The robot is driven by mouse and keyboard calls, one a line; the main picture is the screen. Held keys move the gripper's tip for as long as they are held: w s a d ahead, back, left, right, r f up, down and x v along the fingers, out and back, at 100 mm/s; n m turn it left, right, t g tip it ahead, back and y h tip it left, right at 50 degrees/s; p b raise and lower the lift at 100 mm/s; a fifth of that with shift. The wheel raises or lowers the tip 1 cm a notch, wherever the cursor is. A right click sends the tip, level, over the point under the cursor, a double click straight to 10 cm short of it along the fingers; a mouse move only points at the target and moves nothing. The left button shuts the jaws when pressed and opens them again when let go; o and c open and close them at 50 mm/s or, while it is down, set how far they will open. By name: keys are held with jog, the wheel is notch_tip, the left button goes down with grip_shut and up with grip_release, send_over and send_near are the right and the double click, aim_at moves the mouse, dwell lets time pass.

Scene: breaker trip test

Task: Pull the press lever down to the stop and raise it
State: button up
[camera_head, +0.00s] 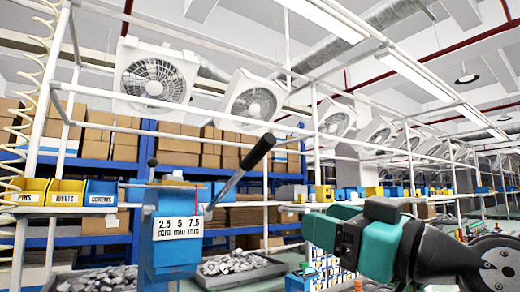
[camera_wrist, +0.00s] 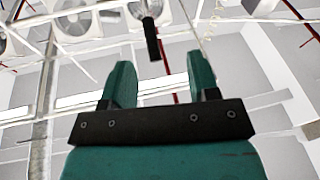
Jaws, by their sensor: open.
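The blue press (camera_head: 168,235) stands at the left middle of the head view, with a white label reading 2.5, 5 and 7.5 mm. Its lever (camera_head: 232,180) slants up to the right from the press's side and ends in a black grip (camera_head: 261,150). My gripper (camera_head: 312,222) is right of the press and lower than the grip, apart from the lever. In the wrist view my gripper (camera_wrist: 161,78) is open and empty, its two green fingers spread. The black grip (camera_wrist: 152,42) shows above the fingertips there, in line with the gap between them.
Grey trays of metal parts (camera_head: 240,264) lie beside the press. Yellow and blue bins (camera_head: 66,192) for pins, rivets and screws sit at the left. A coiled cream hose (camera_head: 40,90) hangs at the far left. Shelves of boxes and fans are behind. The space between lever and gripper looks clear.

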aim_at(265, 154)
notch_tip(265, 154, up, 6)
jog(key=d+t+p, duration=0.1)
jog(key=t+p, duration=0.1)
jog(key=p+x, duration=1)
jog(key=x, duration=0.6)
jog(key=shift+w, duration=0.25)
jog(key=shift+w+a+r, duration=0.1)
jog(key=shift+w+a, duration=0.2)
jog(key=shift+w, duration=0.1)
grip_shut()
